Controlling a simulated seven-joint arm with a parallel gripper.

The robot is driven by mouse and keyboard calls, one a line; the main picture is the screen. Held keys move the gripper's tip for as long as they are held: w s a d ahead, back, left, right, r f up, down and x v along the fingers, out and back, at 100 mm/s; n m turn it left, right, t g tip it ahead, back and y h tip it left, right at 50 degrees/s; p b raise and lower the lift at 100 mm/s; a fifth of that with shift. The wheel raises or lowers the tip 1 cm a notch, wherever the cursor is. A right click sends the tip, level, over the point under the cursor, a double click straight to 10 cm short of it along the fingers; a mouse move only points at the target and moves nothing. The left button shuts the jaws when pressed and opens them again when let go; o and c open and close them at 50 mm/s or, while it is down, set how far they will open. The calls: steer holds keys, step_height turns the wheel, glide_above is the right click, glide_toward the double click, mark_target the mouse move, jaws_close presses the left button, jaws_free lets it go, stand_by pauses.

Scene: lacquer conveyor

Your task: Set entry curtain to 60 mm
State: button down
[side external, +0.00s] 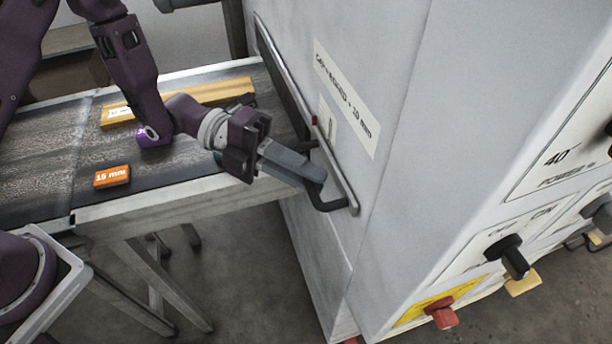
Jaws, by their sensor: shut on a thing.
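My gripper (312,176) is shut on the black handle (332,204) on the side of the pale machine cabinet. The handle joins a slanted metal rail (343,184) beside the entry. The dark entry curtain (284,78) shows as a narrow strip at the cabinet's opening, above the belt; its lower edge is partly hidden by my arm. A small red pointer (314,121) sits by a pale scale plate (328,124), whose marks are too small to read. The fingers hide part of the handle.
A label (346,98) on the cabinet seems to read "GAP = BOARD + 10 mm". Black (508,254) and red (441,312) knobs stick out at right.

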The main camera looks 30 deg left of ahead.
steer(key=shift+r, duration=1.75)
steer(key=c, duration=1.5)
jaws_free()
steer(key=shift+o, duration=0.2)
steer(key=shift+a, duration=0.1)
steer(key=a, duration=0.7)
steer(key=shift+r, duration=0.45)
